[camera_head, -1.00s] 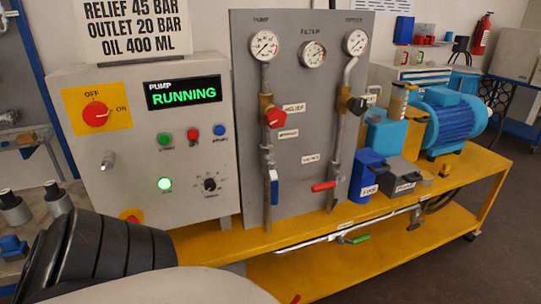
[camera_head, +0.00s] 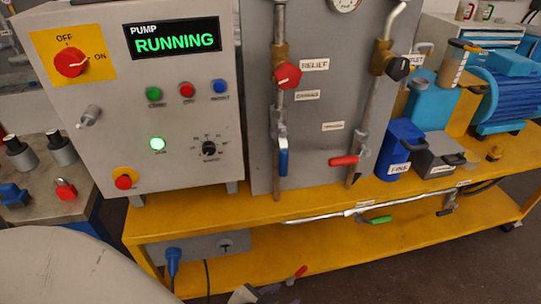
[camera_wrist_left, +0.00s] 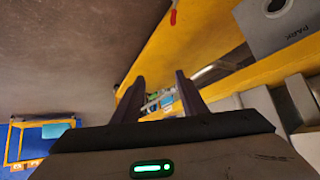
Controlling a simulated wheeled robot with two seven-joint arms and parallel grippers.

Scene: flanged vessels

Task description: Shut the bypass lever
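Several levers show, and I cannot read which is labelled bypass. A green-handled lever (camera_head: 378,220) sits on the horizontal pipe (camera_head: 322,217) along the bench front, its handle roughly along the pipe. On the panel, a blue lever (camera_head: 283,162) hangs down and a red lever (camera_head: 344,160) lies sideways. My left gripper (camera_head: 262,292) shows only partly at the bottom edge of the head view, below and left of the green lever. In the left wrist view its two fingers (camera_wrist_left: 160,85) are apart, with no held object visible. My right gripper is out of view.
The yellow bench (camera_head: 240,211) has a lower shelf (camera_head: 400,245). A grey box (camera_head: 205,246) with a blue plug hangs under the bench top. A small red piece (camera_head: 301,271) is near my left gripper. The control box (camera_head: 115,100) reads RUNNING. Dark floor lies in front.

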